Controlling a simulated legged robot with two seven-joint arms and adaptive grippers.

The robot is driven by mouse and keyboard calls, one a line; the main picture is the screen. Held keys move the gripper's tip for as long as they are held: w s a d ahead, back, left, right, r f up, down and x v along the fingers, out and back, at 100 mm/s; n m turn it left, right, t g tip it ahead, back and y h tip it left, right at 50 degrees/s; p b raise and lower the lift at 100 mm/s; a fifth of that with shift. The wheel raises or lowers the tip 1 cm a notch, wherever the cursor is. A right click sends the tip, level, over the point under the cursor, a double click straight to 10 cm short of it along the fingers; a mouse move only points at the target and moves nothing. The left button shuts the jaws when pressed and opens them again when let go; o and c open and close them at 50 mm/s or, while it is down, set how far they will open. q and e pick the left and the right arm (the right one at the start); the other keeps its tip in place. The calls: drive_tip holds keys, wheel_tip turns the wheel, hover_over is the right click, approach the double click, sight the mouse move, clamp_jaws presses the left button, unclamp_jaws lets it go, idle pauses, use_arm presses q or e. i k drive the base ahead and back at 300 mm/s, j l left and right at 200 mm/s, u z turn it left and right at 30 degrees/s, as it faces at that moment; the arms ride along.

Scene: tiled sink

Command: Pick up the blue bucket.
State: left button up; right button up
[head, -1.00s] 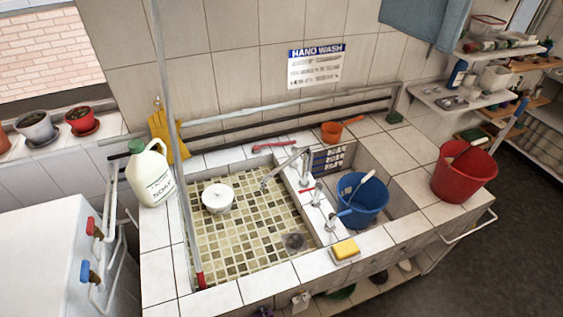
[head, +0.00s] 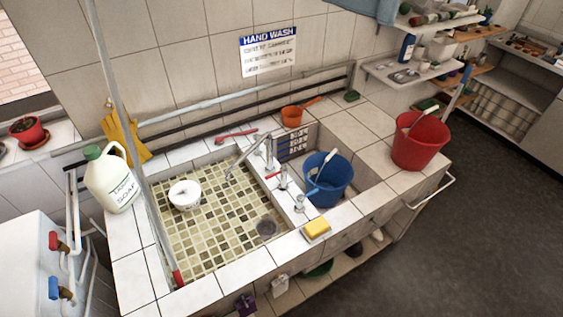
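The blue bucket (head: 334,186) stands in the smaller right basin of the tiled sink, just right of the taps. A brush with a pale handle (head: 327,163) leans in it, and its lower end is hidden inside. The bucket's base is hidden behind the basin's front wall. Neither of my grippers shows in the head view.
A red bucket (head: 420,143) stands on the counter's right end. An orange pot (head: 293,116) sits behind the basin. Taps (head: 268,152) and a yellow sponge (head: 316,228) are close left of the blue bucket. A soap jug (head: 110,180) stands at left. Floor at right is clear.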

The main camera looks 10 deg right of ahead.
sight(329, 171)
drive_tip(key=i+l+z, duration=0.1)
drive_tip(key=l, duration=0.55)
drive_tip(key=i+l, duration=0.1)
drive_tip(key=l, duration=0.55)
drive_tip(key=k+z, duration=0.05)
